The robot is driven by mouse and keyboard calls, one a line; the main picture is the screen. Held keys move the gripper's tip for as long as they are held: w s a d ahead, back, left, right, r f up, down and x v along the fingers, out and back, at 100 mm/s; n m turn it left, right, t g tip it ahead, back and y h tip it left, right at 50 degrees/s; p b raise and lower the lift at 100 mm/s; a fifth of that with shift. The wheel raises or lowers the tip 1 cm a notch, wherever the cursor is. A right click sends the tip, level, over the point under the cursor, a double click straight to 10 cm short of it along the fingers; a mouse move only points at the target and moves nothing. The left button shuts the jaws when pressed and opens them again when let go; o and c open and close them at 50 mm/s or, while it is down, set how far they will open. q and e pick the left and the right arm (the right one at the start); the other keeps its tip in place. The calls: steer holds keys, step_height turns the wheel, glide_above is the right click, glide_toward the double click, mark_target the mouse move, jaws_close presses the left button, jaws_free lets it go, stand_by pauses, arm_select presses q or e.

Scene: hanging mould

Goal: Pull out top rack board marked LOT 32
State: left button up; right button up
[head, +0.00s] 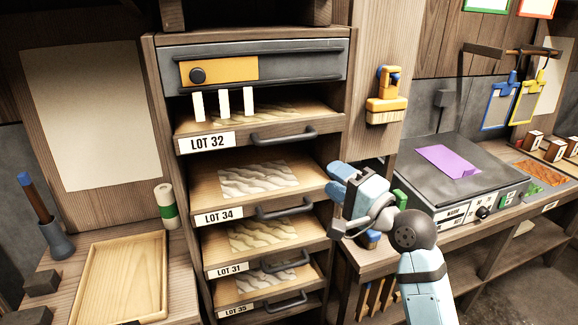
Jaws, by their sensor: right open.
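The top rack board marked LOT 32 (235,148) sits in the wooden rack, below a dark panel. Its white label (208,141) is on the left of the front edge and its dark bar handle (284,136) is on the right. Several white upright pieces stand at its front left, before a pale wavy patch. My right gripper (338,184) is open and empty, right of the rack near the LOT 34 board's right end. It is lower and to the right of the LOT 32 handle, apart from it. My left gripper is out of view.
Boards marked LOT 34 (262,207), LOT 31 (263,262) and LOT 35 (262,304) lie below, each with a protruding handle. A yellow-orange wall device (386,108) hangs right of the rack. A wooden tray (95,290) is at left, a dark scale (425,182) at right.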

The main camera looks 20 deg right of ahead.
mark_target(292, 141)
steer(key=shift+y, duration=0.3)
steer(key=x, duration=0.4)
steer(key=r+x, duration=0.1)
steer(key=x, duration=0.4)
steer(key=r+x, duration=0.1)
steer(key=x, duration=0.4)
jaws_close()
